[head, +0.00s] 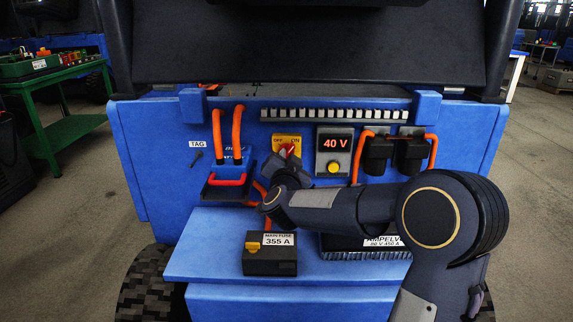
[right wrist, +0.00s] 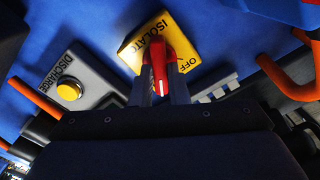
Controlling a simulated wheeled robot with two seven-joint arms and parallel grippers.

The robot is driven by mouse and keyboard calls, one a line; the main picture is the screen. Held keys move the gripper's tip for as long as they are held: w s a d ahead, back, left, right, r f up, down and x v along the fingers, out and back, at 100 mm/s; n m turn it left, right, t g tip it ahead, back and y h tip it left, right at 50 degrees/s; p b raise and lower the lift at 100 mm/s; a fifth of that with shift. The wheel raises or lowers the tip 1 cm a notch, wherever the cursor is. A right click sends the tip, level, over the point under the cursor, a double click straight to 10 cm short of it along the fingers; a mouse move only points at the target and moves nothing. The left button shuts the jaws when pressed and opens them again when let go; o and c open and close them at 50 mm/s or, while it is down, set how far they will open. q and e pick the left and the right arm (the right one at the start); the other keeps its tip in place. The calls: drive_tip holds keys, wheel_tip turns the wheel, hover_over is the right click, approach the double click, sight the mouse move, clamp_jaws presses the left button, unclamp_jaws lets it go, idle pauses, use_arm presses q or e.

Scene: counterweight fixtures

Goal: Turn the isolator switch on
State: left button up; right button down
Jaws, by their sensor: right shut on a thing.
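The isolator switch has a yellow plate (head: 278,141) on the blue panel, with OFF at its left and ON at its right in the head view. Its red handle (head: 290,149) leans slightly towards the ON side, partly covered by my gripper. In the right wrist view the yellow plate (right wrist: 151,42) reads ISOLATOR and OFF, and the red handle (right wrist: 158,62) with a white mark sits between my fingers. My right gripper (head: 283,159) is shut on the red handle. The ON word is hidden in the right wrist view. My left gripper is not in view.
A 40 V display box (head: 334,142) with a yellow button is just right of the switch. A red-handled connector (head: 227,187) with orange cables is at the left. A main fuse box (head: 269,262) sits on the blue ledge (head: 210,243) below.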

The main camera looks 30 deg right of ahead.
drive_tip(key=shift+f+m+b, duration=0.1)
drive_tip(key=shift+m+b, duration=0.4)
drive_tip(key=shift+m, duration=0.6)
drive_tip(key=c, duration=1.4)
unclamp_jaws()
drive_tip(key=shift+s, duration=0.1)
drive_tip(key=p+v, duration=0.1)
drive_tip(key=v, duration=0.6)
drive_tip(key=shift+s+a+p, duration=0.2)
drive_tip(key=shift+s+p, duration=0.1)
drive_tip(key=shift+s, duration=0.05)
